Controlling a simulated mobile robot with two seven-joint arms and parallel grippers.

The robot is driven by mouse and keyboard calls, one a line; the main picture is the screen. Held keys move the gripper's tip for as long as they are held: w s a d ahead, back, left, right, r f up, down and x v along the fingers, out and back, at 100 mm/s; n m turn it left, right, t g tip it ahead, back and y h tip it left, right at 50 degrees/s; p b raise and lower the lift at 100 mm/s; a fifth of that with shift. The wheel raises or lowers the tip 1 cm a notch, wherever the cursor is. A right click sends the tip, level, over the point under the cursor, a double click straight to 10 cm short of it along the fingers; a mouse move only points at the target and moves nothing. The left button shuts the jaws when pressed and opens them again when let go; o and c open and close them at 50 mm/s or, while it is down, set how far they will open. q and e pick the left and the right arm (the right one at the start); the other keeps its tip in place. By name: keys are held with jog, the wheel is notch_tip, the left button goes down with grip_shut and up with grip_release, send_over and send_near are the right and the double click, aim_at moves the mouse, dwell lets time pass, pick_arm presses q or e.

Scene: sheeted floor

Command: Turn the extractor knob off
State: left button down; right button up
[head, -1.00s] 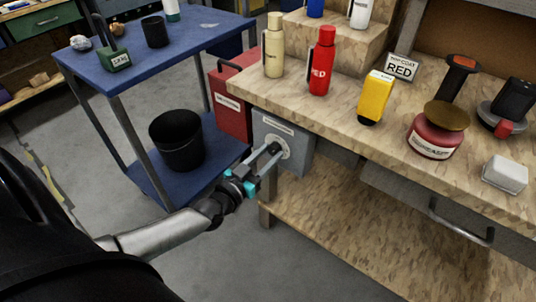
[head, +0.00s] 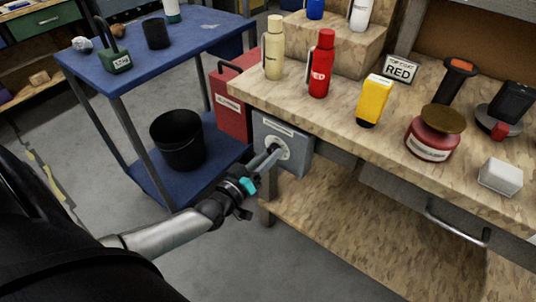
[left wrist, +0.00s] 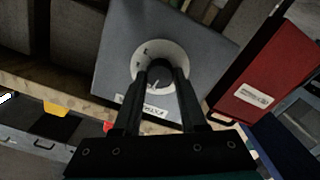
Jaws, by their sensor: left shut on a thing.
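The extractor control is a grey box (head: 298,160) under the left end of the workbench, with a pale round dial plate (head: 284,153) and a label strip above it. My left gripper (head: 274,150) reaches it from the lower left and is shut on the dark knob at the dial's centre. In the left wrist view the dark knob (left wrist: 160,71) sits between my two fingers, in front of the pale dial plate (left wrist: 147,50). The grey box (left wrist: 115,55) appears turned over there, its label below the dial. The fingers hide part of the knob, and its pointer cannot be read. My right gripper is out of view.
A blue cart (head: 190,40) with a black bin (head: 177,140) stands further left. Bottles and a yellow container (head: 374,98) stand on the workbench (head: 300,97) above. A wooden lower shelf (head: 350,235) lies below right.

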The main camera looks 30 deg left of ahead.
pick_arm(q)
jog(key=shift+n, duration=0.8)
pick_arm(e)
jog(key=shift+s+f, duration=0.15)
pick_arm(q)
jog(key=shift+c, duration=2.2)
grip_release()
jog(key=s+a+p, duration=0.1)
jog(key=s+p, duration=0.3)
jog(key=s, duration=1.1)
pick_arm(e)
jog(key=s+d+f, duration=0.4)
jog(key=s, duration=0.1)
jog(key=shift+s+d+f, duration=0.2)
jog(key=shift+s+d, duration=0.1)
pick_arm(q)
jog(key=shift+s+a+f, duration=0.1)
